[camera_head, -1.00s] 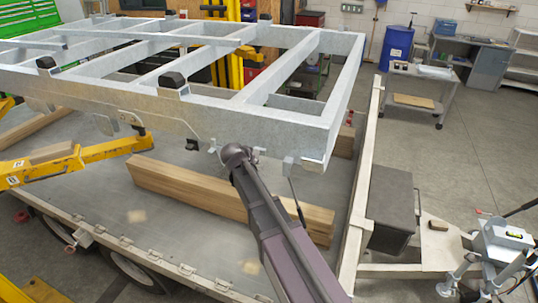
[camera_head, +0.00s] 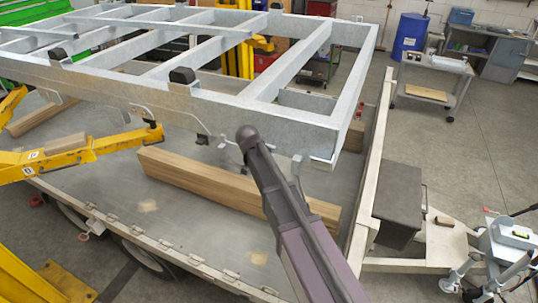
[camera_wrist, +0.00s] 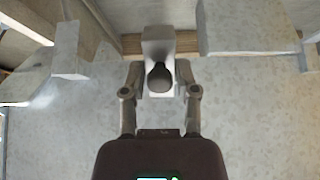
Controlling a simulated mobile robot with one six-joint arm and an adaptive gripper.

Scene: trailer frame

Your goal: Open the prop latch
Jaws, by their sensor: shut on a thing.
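The grey metal latch piece (camera_wrist: 158,35) shows at the top middle of the wrist view, with a dark rounded end (camera_wrist: 160,79) pointing towards me. My gripper (camera_wrist: 160,76) has a finger on each side of this dark end and is shut on it. I take it for the prop latch. In the camera_head view my arm reaches the lower edge of the galvanized frame (camera_head: 270,118), near its front right corner. There my arm hides the gripper and the latch.
Timber beams (camera_head: 215,182) lie on the trailer bed (camera_head: 110,195) under the frame. A yellow lift arm (camera_head: 80,153) reaches in from the left. A dark box (camera_head: 400,203) and a light rail (camera_head: 372,160) stand on the right.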

